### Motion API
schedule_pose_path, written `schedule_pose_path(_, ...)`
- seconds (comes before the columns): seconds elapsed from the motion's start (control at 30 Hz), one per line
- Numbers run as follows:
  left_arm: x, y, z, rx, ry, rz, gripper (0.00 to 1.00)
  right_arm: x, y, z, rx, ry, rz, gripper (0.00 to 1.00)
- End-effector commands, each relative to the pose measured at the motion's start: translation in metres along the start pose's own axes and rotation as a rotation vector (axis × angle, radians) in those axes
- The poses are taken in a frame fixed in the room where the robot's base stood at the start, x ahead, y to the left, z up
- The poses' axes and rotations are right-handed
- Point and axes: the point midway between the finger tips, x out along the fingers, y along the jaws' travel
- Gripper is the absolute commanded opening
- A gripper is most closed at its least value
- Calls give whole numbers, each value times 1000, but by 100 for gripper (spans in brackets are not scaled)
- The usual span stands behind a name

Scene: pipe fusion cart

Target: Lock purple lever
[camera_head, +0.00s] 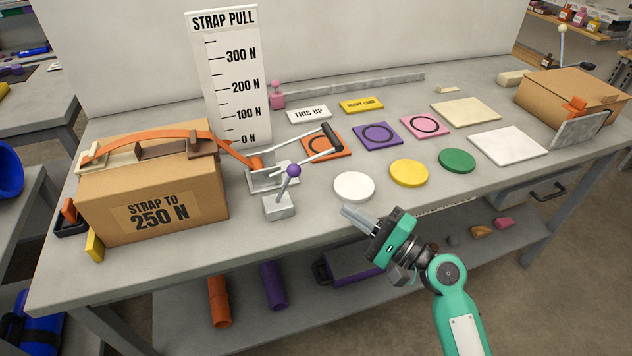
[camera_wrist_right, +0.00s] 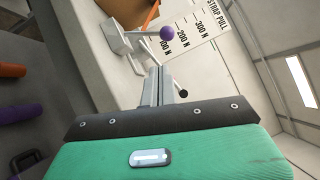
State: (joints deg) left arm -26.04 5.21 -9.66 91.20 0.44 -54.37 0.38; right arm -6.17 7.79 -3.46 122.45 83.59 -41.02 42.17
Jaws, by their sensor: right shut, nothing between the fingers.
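The purple lever is a short metal stick with a purple ball knob (camera_head: 294,170), rising from a grey metal block (camera_head: 279,207) near the table's front edge. It stands tilted slightly to the right in the head view. In the right wrist view the purple knob (camera_wrist_right: 167,33) shows beyond my fingertips. My right gripper (camera_head: 346,211) is shut and empty, in front of and to the right of the block, apart from the lever. It also shows in the right wrist view (camera_wrist_right: 158,72). My left gripper is not in view.
A strapped cardboard box (camera_head: 150,190) stands left of the lever. A metal tensioner with a black-tipped handle (camera_head: 330,135) is just behind it. White (camera_head: 354,186), yellow (camera_head: 409,173) and green (camera_head: 457,160) discs lie to the right. A strap pull scale board (camera_head: 228,80) stands behind.

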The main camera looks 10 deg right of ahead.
Motion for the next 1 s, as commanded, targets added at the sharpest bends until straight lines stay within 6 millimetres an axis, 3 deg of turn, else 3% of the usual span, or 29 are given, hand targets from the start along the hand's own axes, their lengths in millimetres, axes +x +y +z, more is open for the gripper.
schedule_pose_path(0.13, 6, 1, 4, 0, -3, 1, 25, 2, -8, -4, 44, 1, -36, 0)
schedule_pose_path(0.57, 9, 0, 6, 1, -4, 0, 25, 7, -10, -5, 48, 3, -39, 0)
schedule_pose_path(1.0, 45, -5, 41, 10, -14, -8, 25, 72, -13, -5, 49, 3, -39, 0)
